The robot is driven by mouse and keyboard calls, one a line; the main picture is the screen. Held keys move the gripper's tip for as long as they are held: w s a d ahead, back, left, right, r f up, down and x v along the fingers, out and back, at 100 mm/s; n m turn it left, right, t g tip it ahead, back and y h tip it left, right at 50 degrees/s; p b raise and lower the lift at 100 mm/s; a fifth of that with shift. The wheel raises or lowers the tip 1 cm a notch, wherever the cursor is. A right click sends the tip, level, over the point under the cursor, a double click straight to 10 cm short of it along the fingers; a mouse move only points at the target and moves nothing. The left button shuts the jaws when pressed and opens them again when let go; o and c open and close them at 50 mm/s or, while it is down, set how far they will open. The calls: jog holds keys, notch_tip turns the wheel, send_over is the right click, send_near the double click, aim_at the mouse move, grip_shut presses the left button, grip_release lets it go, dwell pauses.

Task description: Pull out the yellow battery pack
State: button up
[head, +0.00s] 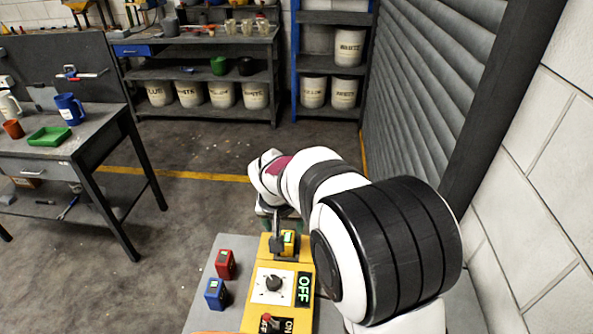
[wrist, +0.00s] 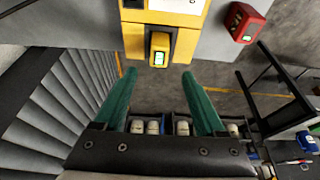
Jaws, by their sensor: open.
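The yellow battery pack (head: 288,241) sits at the far end of the yellow control panel (head: 258,318). In the wrist view the yellow pack (wrist: 160,47), with a small green display, sits in a slot in the panel's edge. My gripper (wrist: 160,77) is open, with its two green fingers spread wide and nothing between them. In the wrist view the pack lies just beyond the fingertips, roughly centred between them. In the head view my gripper is partly hidden behind my arm and the panel end.
A red pack (head: 225,264) and a blue pack (head: 215,294) stand on the grey surface left of the panel. The panel has a black dial (head: 273,284) and a lit OFF sign (head: 304,289). A workbench (head: 90,150) stands at the left; a shuttered wall (head: 430,90) is right.

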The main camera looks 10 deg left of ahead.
aim_at(287, 239)
jog(key=x, duration=1)
jog(key=shift+r, duration=0.1)
dwell(0.3)
grip_shut()
